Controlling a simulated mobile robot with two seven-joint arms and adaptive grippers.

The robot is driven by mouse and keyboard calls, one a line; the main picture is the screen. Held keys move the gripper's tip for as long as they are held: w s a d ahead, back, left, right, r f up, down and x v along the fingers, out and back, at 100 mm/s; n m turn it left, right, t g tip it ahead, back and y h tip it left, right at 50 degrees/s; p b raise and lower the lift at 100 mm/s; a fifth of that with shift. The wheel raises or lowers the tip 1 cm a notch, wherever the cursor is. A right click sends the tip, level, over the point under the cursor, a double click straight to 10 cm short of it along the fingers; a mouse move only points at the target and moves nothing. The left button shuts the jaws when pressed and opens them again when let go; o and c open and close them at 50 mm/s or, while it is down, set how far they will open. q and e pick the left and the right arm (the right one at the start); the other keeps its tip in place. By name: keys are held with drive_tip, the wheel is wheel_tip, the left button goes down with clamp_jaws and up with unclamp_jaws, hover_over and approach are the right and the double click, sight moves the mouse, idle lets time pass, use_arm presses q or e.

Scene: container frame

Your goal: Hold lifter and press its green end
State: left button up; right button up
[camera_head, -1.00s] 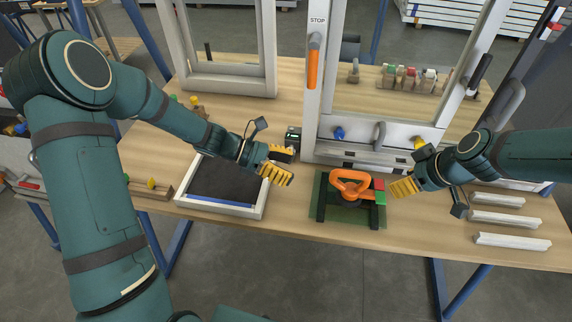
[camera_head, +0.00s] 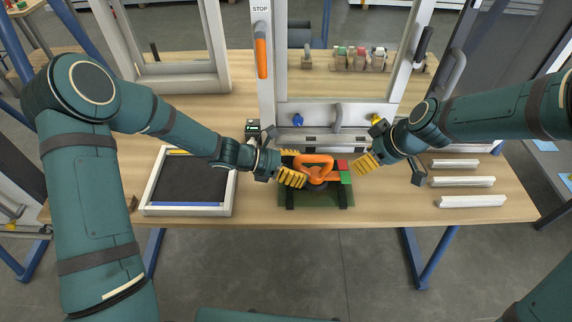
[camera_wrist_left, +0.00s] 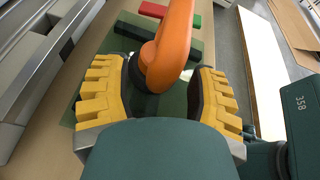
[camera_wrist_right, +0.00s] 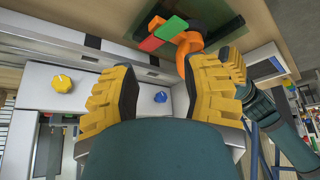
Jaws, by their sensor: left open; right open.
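The lifter (camera_head: 314,165) has an orange loop handle and stands on a dark green mat (camera_head: 318,200) near the table's front edge. Its green end (camera_head: 345,177) and a red block (camera_head: 342,164) are at its right side. My left gripper (camera_head: 290,168) is open at the lifter's left; in the left wrist view the orange handle (camera_wrist_left: 170,50) lies between and just ahead of the yellow fingers. My right gripper (camera_head: 366,163) is open and empty, just right of the red and green blocks. In the right wrist view the green end (camera_wrist_right: 171,28) is ahead of the fingers.
A white frame with a window stands behind, with a blue knob (camera_head: 298,120) and a yellow knob. A dark tray (camera_head: 148,190) lies left. White profile bars (camera_head: 470,201) lie right. Several small colored items sit at the back.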

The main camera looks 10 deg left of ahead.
use_arm(q)
drive_tip(key=shift+d+f, duration=0.1)
drive_tip(key=shift+d, duration=0.1)
clamp_jaws()
use_arm(e)
drive_tip(key=shift+o, duration=0.3)
drive_tip(key=c, duration=0.5)
drive_tip(key=shift+a+r+n, duration=0.1)
drive_tip(key=shift+a+n, duration=0.2)
drive_tip(key=shift+n, duration=0.1)
clamp_jaws()
drive_tip(key=a+r+n+g+h, duration=0.2)
drive_tip(key=r+n, duration=0.2)
drive_tip(key=n, duration=0.9)
drive_tip(key=a+r+n+g+h, duration=0.3)
drive_tip(key=n, duration=1)
drive_tip(key=shift+w+a+r+n, duration=0.2)
drive_tip(key=shift+a+r+n, duration=0.05)
drive_tip(key=shift+r+n, duration=0.1)
